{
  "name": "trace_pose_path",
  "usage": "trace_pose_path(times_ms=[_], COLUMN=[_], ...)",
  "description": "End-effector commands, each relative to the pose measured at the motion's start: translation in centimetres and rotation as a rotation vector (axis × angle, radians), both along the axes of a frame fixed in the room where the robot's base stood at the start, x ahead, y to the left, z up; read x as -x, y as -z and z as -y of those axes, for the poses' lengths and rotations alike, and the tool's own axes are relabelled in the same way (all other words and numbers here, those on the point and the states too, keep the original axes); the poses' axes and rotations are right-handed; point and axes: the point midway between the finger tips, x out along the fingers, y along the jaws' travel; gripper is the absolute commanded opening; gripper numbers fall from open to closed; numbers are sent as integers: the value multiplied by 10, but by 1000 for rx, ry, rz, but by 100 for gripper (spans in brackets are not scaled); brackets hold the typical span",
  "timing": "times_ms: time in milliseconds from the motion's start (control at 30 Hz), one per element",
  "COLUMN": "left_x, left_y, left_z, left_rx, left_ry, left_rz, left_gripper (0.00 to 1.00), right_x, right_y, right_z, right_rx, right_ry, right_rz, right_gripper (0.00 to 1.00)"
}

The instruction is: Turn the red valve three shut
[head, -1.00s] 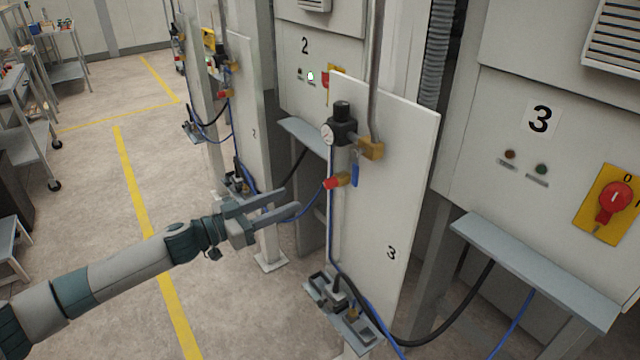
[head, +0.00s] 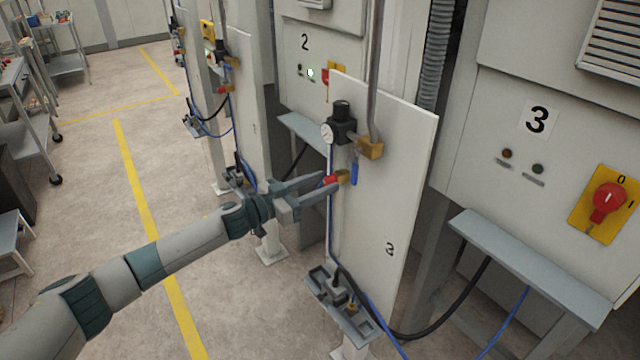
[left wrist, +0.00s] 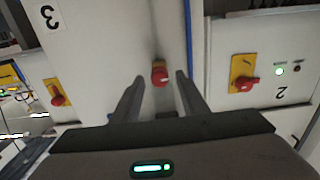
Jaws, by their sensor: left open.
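The red valve (head: 331,181) is a small red knob on a brass fitting at the left edge of the white panel marked 3 (head: 395,205). My left gripper (head: 323,185) is open, its fingertips close to the knob in the head view. In the left wrist view the red valve (left wrist: 160,74) shows between the two fingertips of my left gripper (left wrist: 158,80), a little ahead of them. I cannot tell whether a finger touches it. My right gripper is in neither view.
A red switch on a yellow plate (head: 608,200) is on the cabinet marked 3. Hoses hang below the panel. Open floor lies left.

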Motion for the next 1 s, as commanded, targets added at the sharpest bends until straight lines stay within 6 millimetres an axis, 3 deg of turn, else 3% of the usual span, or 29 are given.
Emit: trace_pose_path(times_ms=[133, 300, 667, 1000], left_x=[0, 0, 0, 0], left_y=[0, 0, 0, 0], left_z=[0, 0, 0, 0], left_rx=[0, 0, -16, -111], left_ry=[0, 0, -1, -1], left_rz=[0, 0, 22, 153], left_gripper=[38, 0, 0, 0], right_x=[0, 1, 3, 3], right_y=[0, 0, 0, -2], right_z=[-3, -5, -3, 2], right_rx=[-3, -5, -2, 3], right_ry=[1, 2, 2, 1], right_rz=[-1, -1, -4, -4], right_gripper=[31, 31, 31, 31])
